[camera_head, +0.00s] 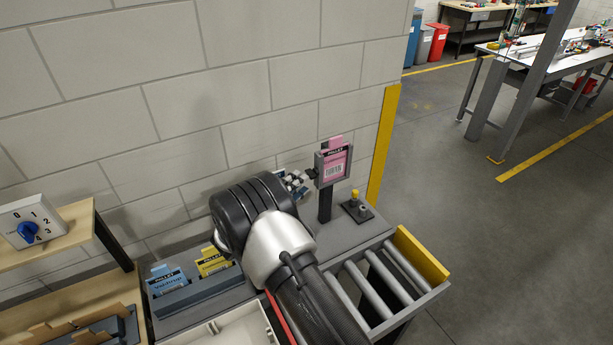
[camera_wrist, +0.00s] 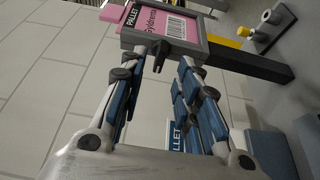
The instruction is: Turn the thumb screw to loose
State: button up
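The black thumb screw (camera_wrist: 158,54) sticks out from the side of a dark card holder (camera_wrist: 196,48) that carries a pink PALLET card (camera_wrist: 165,22). In the head view the holder (camera_head: 318,165) stands on a dark post on the grey bench, with the pink card (camera_head: 335,167) facing out. My gripper (camera_wrist: 161,66) is open in the wrist view. Its two blue-padded fingers lie on either side of the thumb screw, with gaps visible between. In the head view my gripper (camera_head: 296,182) is left of the holder, partly hidden by my wrist.
A small black base with a yellow knob (camera_head: 355,194) stands right of the post. Blue (camera_head: 167,280) and yellow (camera_head: 213,262) PALLET cards sit in a grey rack at left. The block wall (camera_head: 240,90) is close behind. A roller conveyor (camera_head: 380,285) lies at front right.

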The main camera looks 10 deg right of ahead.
aim_at(312, 173)
jog(key=shift+x, duration=2.4)
jog(key=shift+a, duration=0.1)
grip_shut()
jog(key=shift+r, duration=0.1)
